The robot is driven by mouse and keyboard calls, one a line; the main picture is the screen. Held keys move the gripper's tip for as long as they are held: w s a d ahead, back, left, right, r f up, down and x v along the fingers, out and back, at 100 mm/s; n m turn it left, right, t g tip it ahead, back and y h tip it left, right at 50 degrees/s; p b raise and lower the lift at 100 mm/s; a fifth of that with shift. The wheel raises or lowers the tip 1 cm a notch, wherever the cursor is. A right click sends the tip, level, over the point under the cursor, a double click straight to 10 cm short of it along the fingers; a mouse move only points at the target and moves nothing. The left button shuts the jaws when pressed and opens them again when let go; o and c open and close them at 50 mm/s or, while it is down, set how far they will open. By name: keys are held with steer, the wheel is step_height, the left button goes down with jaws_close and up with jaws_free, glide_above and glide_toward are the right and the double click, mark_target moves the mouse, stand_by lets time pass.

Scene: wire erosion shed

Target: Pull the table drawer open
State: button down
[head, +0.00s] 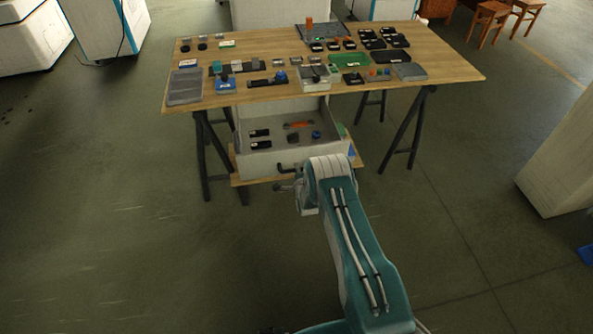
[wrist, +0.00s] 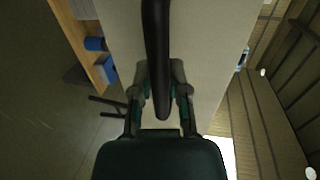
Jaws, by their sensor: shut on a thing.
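The table drawer (head: 262,160) is a pale grey box under the wooden worktop. It stands open towards me, with its inside visible from above. Its black handle (head: 284,168) is on the front face and shows large in the wrist view (wrist: 156,50). My gripper (wrist: 160,98) is shut on the handle, one finger on each side of the bar, close to the drawer front. In the head view my gripper (head: 288,187) is at the drawer's front, partly hidden by my arm.
The drawer holds black items (head: 260,133), an orange-handled tool (head: 299,125) and a blue item (head: 316,135). The worktop (head: 440,65) carries many small parts. Dark trestle legs (head: 403,135) stand either side. The floor in front is clear.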

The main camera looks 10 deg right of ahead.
steer(key=c, duration=0.6)
jaws_free()
steer(key=shift+s+d+f, duration=0.2)
steer(key=shift+f, duration=0.2)
steer(key=shift+w+r, duration=0.1)
steer(key=shift+r, duration=0.05)
steer(key=shift+r, duration=0.1)
steer(key=shift+s+a, duration=0.1)
steer(key=shift+s, duration=0.15)
steer(key=v, duration=1.1)
steer(key=shift+s, duration=0.2)
